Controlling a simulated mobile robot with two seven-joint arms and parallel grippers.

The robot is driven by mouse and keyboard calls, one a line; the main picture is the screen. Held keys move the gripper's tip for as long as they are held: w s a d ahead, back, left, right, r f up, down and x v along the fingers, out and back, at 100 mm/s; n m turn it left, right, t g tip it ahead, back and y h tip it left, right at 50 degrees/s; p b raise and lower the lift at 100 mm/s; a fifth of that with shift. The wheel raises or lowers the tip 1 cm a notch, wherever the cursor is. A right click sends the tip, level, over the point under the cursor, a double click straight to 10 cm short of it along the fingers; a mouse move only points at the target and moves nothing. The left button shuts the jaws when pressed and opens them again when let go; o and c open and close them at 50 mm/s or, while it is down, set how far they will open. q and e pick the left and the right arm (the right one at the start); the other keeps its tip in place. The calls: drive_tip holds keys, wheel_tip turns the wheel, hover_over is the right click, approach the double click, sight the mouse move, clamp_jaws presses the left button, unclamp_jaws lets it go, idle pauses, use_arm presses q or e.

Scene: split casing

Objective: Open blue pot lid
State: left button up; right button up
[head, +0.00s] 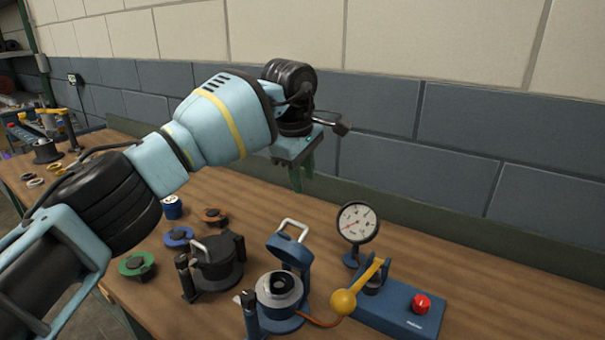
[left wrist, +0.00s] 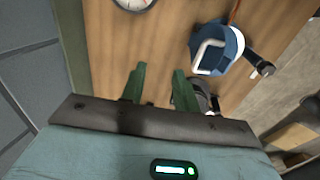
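The blue pot (head: 280,310) stands on the bench, with a dark ring-shaped part visible inside. Its blue lid (head: 290,250) is tilted up at the back, and the pot's mouth is uncovered. A white loop handle (head: 292,226) is on the lid. The lid (left wrist: 232,62) and its handle (left wrist: 200,52) also show in the left wrist view, to the right of the fingers. My left gripper (head: 302,178) is above and behind the lid, clear of it. Its green fingers (left wrist: 157,80) are apart with nothing between them. My right gripper is out of view.
A black lidded pot (head: 215,262) stands left of the blue one. A gauge (head: 357,223) and a blue base with a yellow lever (head: 358,288) and red button (head: 421,303) stand to the right. Green, blue and orange spools lie at left. A wall runs behind the bench.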

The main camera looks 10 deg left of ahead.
use_arm(q)
drive_tip(key=v, duration=0.7)
drive_tip(key=shift+r, duration=0.4)
drive_tip(key=shift+c, duration=0.2)
